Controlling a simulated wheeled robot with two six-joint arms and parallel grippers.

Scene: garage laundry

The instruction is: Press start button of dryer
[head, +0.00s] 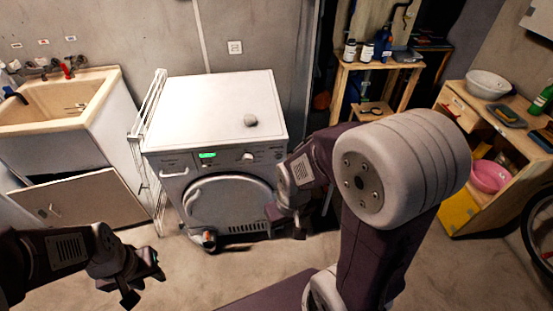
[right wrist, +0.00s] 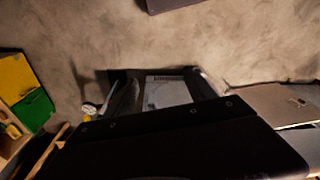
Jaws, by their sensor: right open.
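The white dryer (head: 215,110) stands against the back wall in the head view, with its round door (head: 228,203) shut. Its front panel has a lit green display (head: 208,155), a knob (head: 248,157) and small marks too small to read, so I cannot single out the start button. My right gripper (head: 285,220) is open and empty, below the panel near the right side of the dryer door. My left gripper (head: 143,280) is open and empty, low at the front left, apart from the dryer.
A small grey object (head: 250,120) lies on the dryer top. A folding rack (head: 148,130) leans at its left side, beside a sink cabinet (head: 70,110). A wooden shelf unit (head: 455,108) with bowls stands at the right. Open concrete floor (head: 200,275) lies in front.

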